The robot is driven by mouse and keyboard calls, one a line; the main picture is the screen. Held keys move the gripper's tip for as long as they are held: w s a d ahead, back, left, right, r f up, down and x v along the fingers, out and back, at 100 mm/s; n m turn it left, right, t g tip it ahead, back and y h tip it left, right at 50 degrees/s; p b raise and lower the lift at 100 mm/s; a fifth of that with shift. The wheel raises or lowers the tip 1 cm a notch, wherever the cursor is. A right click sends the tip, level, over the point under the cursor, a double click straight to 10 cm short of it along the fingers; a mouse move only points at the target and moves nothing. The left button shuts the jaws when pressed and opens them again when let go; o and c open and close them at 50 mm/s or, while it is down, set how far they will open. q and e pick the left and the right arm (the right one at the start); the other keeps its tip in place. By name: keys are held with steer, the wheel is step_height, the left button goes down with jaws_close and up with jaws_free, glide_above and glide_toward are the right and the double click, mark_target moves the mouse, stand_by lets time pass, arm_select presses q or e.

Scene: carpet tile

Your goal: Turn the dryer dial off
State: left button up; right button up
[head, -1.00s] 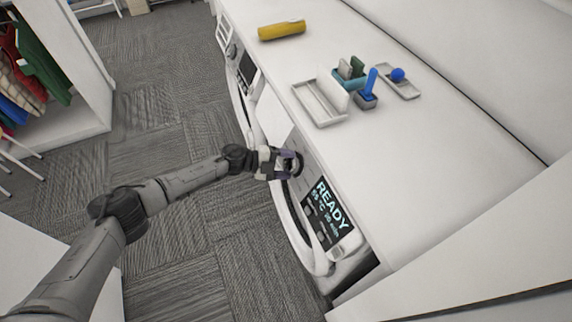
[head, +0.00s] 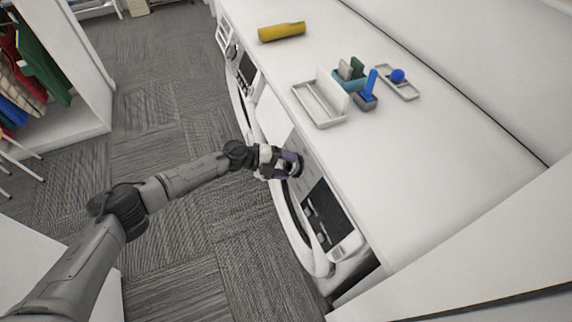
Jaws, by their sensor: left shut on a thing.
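The dryer (head: 312,246) is the nearer white front-loading machine under the counter. Its display (head: 325,212) is dark, with no text lit. The dryer dial (head: 298,164) sits on the panel above the display and is mostly hidden by my left gripper. My left gripper (head: 291,164) is shut on the dial, reaching it from the left. My right gripper is not in view.
A second machine (head: 240,70) stands farther along under the same white counter (head: 400,170). On the counter are a yellow cylinder (head: 282,32), a white tray (head: 320,112), a teal holder (head: 347,84) and a blue-handled item (head: 371,83).

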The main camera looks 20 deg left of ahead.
arm_select(q)
steer(key=o, duration=0.9)
steer(key=v, duration=1.3)
steer(key=shift+s+a, duration=0.25)
steer(key=shift+a, duration=0.1)
